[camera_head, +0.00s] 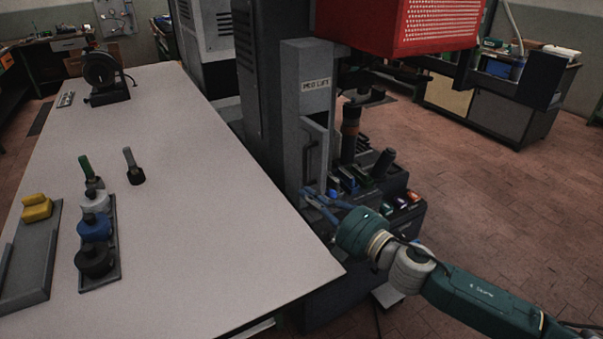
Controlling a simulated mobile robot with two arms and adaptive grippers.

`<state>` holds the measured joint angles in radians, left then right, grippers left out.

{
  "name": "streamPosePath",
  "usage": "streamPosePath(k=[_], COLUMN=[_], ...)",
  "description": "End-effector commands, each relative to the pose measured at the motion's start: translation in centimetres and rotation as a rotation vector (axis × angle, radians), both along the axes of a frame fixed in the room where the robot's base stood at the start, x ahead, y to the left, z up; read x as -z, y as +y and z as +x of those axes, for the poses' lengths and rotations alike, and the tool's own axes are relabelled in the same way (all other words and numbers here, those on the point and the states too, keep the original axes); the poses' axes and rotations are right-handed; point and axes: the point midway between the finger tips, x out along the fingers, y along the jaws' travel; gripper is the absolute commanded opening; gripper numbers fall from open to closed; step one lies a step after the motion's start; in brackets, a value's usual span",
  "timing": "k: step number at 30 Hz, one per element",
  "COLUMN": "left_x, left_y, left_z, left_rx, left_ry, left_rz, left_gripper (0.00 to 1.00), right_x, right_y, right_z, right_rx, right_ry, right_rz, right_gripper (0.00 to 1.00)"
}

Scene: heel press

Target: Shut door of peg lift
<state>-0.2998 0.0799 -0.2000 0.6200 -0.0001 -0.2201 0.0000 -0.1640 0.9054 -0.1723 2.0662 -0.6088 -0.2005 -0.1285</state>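The peg lift (293,110) is a grey column with a label plate near its top. Its door (318,135) is a narrow grey panel with a dark vertical handle, below the label. The door's slanted top edge suggests it stands ajar, but how far I cannot tell. My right gripper (310,197) is just below the door handle, with its blue-grey fingers pointing left toward the lift. The fingers are small and dark here, so their opening and any contact with the door are unclear. My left gripper is out of view.
A pale table (190,210) fills the left, with a black tray of knobs (112,262), a yellow block (36,208) and a dark wheel device (104,78). A red machine housing (400,25) overhangs the lift's right.

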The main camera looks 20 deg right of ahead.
Motion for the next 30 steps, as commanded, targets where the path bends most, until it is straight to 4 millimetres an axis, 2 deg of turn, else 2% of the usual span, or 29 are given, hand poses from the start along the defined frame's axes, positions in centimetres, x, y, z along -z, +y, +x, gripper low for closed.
streamPosePath(k=[3, 12, 15, 21, 30], left_x=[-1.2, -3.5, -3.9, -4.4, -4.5], left_y=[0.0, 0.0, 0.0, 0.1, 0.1], left_z=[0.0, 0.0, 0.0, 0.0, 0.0], left_rx=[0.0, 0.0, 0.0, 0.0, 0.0], left_ry=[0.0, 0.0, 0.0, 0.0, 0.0], left_rz=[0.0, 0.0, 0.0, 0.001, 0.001], left_gripper=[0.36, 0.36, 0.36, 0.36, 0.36], right_x=[-0.7, -0.6, -0.4, 0.0, 0.1], right_y=[0.5, 2.1, 2.3, -0.5, -1.6], right_z=[2.0, 7.4, 8.6, 8.2, 8.1], right_rx=[0.002, 0.002, 0.002, 0.002, 0.001], right_ry=[-0.004, -0.002, 0.0, 0.003, 0.002], right_rz=[0.002, 0.004, 0.001, 0.001, 0.003], right_gripper=[0.0, 0.0, 0.0, 0.0, 0.0])
